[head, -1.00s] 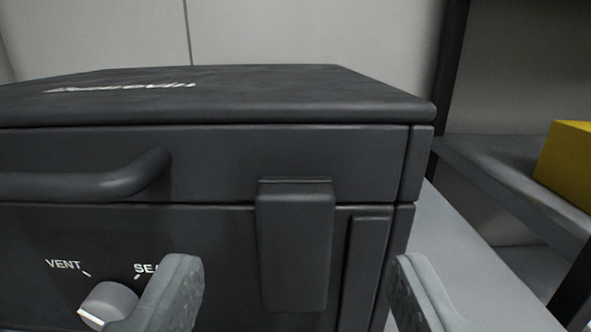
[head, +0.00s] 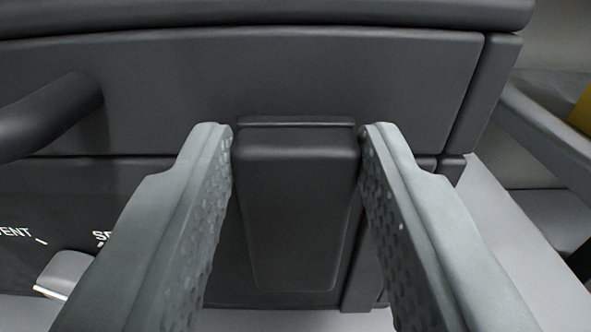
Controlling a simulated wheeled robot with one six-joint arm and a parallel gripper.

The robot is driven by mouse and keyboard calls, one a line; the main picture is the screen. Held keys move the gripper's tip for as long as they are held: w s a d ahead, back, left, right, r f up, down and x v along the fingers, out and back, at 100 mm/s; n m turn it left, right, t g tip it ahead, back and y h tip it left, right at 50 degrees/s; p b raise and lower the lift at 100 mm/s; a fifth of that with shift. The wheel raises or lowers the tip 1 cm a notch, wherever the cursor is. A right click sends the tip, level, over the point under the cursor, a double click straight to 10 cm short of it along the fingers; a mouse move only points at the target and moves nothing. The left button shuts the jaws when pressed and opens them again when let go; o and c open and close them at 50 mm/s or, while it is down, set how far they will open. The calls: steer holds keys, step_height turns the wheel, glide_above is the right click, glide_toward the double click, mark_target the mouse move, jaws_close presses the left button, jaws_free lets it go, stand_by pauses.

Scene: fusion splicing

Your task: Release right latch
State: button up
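The right latch (head: 296,205) is a dark tapered block on the front of a dark grey case. It straddles the seam between the lid (head: 290,85) and the lower body, and its wide upper end is at the lid. My gripper (head: 296,148) has one textured grey finger on each side of the latch. The fingertips press close against the left and right sides of its upper end, with no clear gap showing. The contact faces themselves are hidden. The lid looks closed on the body.
A round bar handle (head: 50,115) sticks out of the lid at the left. A knob (head: 66,272) with partly hidden lettering is at the lower left. A shelf (head: 545,125) with a yellow object (head: 583,110) stands at the right, beyond a light grey surface (head: 520,250).

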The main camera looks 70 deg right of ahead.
jaws_close()
